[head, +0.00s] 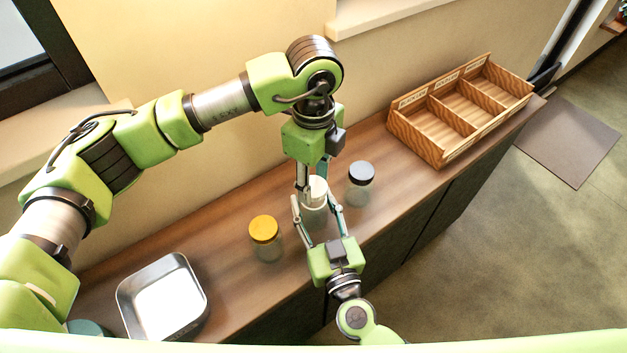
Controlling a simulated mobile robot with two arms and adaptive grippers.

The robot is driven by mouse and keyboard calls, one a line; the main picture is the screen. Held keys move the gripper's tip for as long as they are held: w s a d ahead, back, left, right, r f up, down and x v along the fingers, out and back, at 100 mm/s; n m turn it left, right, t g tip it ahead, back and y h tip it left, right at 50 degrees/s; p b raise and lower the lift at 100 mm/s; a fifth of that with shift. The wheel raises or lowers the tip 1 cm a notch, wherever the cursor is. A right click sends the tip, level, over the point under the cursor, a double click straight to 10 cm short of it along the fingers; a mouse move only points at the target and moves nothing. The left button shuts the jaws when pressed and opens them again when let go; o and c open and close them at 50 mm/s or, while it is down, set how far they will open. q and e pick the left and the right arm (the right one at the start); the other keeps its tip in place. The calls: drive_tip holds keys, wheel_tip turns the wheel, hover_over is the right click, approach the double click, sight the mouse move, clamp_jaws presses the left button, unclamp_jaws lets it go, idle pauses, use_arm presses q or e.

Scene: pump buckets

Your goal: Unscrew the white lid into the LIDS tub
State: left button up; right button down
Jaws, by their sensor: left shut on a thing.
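The white lid (317,186) sits on a clear jar (314,219) standing on the wooden counter near the middle of the head view. My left gripper (304,188) comes down from above and is shut on the white lid, hiding part of it. My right gripper (316,204) reaches in from the front, with one finger on each side of the jar, and looks shut on its body. A square metal tub (126,298) with a pale inside stands at the counter's left end. I can read no LIDS label on it.
A wooden box (432,149) with three compartments and small labels sits at the back right. The counter is clear between the tub and the yellow-lidded jar.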

sight(313, 186)
use_arm(q)
drive_tip(key=shift+r, duration=2)
use_arm(e)
drive_tip(key=c, duration=1.1)
unclamp_jaws()
